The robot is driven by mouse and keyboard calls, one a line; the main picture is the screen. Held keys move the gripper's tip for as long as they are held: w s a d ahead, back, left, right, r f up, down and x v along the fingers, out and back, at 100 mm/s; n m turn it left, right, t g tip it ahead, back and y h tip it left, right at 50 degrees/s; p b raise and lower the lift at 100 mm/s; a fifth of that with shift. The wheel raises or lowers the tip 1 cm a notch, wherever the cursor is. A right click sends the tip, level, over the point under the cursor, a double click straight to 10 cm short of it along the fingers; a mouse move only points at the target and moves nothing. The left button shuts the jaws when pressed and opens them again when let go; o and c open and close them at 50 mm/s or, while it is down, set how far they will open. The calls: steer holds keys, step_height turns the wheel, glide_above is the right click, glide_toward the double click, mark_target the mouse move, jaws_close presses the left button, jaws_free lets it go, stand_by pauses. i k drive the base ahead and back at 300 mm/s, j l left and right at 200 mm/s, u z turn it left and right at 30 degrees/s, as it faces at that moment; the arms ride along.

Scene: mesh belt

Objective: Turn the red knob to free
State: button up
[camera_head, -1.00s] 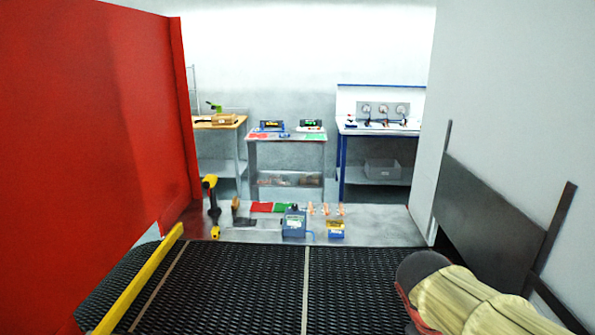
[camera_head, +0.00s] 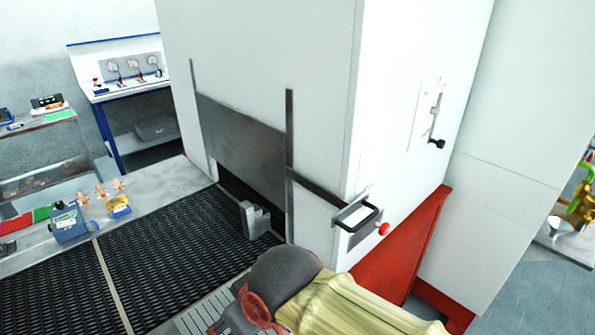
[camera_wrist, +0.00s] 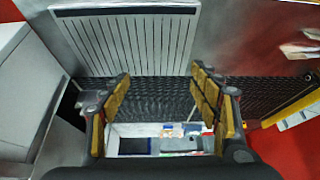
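The red knob (camera_head: 384,229) is on the side face of the white cabinet, low and near its front corner, beside a small metal plate with a dark loop handle (camera_head: 355,214). My arm reaches in from the lower edge of the head view, below and left of the knob, with its end partly hidden by its own links. In the wrist view my gripper (camera_wrist: 160,95) has its two yellow-padded fingers wide apart with nothing between them. The knob cannot be made out in the wrist view.
The black mesh belt (camera_head: 180,245) runs into the cabinet under a grey door (camera_head: 240,140). A grey metal block (camera_head: 255,218) stands on the belt at the opening. A black lever (camera_head: 437,143) sits higher on the cabinet side. A slotted plate (camera_wrist: 125,40) shows in the wrist view.

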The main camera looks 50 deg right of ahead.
mark_target(384, 228)
steer(key=z, duration=1.75)
